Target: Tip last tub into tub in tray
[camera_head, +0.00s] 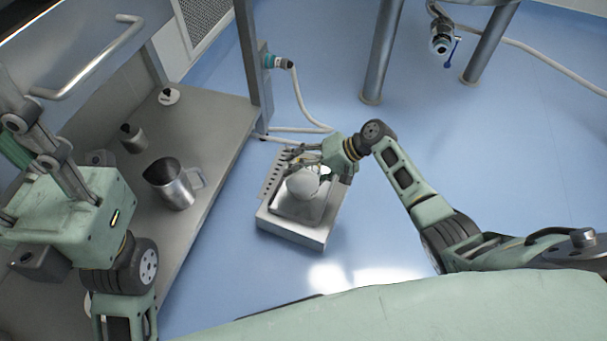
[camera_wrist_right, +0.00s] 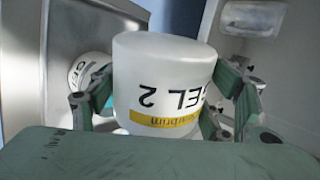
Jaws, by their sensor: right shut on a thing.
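My right gripper (camera_head: 312,160) is over the metal tray (camera_head: 291,211). In the right wrist view its fingers (camera_wrist_right: 165,100) are shut around a white tub (camera_wrist_right: 165,75) with black "GEL 2" lettering and a yellow band. The lettering looks upside down in that view. A second white tub (camera_wrist_right: 88,70) with partly visible lettering sits behind the left finger, by the tray wall. In the head view a white rounded tub (camera_head: 302,184) shows over the tray; I cannot tell which tub it is. My left gripper (camera_head: 40,150) is at the left edge, its jaw state unclear.
The tray rests on a low grey metal stand (camera_head: 292,231) on the blue floor. A hose (camera_head: 300,105) and metal legs stand behind.

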